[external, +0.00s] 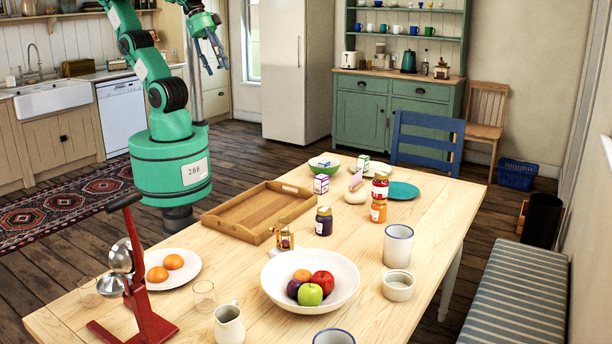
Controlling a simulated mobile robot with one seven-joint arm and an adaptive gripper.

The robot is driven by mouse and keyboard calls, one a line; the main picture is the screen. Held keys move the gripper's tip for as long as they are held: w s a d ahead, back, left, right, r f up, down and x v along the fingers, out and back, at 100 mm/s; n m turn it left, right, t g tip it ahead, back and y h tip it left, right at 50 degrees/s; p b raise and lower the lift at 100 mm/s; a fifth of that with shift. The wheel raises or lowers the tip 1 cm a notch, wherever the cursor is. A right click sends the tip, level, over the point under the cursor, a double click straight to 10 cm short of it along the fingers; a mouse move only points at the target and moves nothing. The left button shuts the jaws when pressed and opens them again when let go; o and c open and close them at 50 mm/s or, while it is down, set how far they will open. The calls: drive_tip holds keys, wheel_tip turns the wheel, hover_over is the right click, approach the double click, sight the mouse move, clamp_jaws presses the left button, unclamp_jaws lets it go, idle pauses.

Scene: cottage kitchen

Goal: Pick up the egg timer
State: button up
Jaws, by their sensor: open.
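The egg timer appears to be the small brass-coloured framed glass (284,237) with something reddish low inside it. It stands upright on the wooden table, at the near right corner of the wooden tray (228,229) and left of a dark jar (324,221). My gripper (214,66) is raised at the upper left, far above and away from the timer. Its fingers are apart, point downward and hold nothing.
A white fruit bowl (348,287) stands close in front of the timer, with a plate of oranges (188,262) to the left. A red stand (133,290) rises at the front left. Jars (379,198) and small boxes (321,184) stand behind. The tray is empty.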

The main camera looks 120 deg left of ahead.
drive_tip(key=w+d+f+n+g+p, duration=0.1)
drive_tip(key=w+d+f+n, duration=0.1)
drive_tip(key=w, duration=0.7)
drive_tip(key=w+d+f+n+g, duration=0.1)
drive_tip(key=w+d+f+n, duration=0.15)
drive_tip(key=w, duration=0.65)
drive_tip(key=w+d+f+n+g+p, duration=0.1)
drive_tip(key=w+d+f, duration=0.15)
drive_tip(key=w, duration=0.55)
drive_tip(key=w+d+f+n+g, duration=0.1)
drive_tip(key=w+d+f, duration=0.2)
drive_tip(key=w+f, duration=0.2)
drive_tip(key=w+d+f+n, duration=0.2)
drive_tip(key=w+d+f, duration=0.2)
drive_tip(key=f, duration=0.8)
drive_tip(key=w+d+f+n+g, duration=0.1)
drive_tip(key=w+d+f+n, duration=0.1)
drive_tip(key=w+f, duration=0.4)
drive_tip(key=shift+w+d+f+g+p, duration=0.2)
drive_tip(key=shift+d+f, duration=0.25)
drive_tip(key=shift+f, duration=0.15)
drive_tip(key=shift+w+d+f+g+p, duration=0.1)
drive_tip(key=shift+d+f+p, duration=0.1)
drive_tip(key=shift+d+f, duration=0.3)
drive_tip(key=shift+f, duration=0.35)
drive_tip(key=shift+f, duration=0.1)
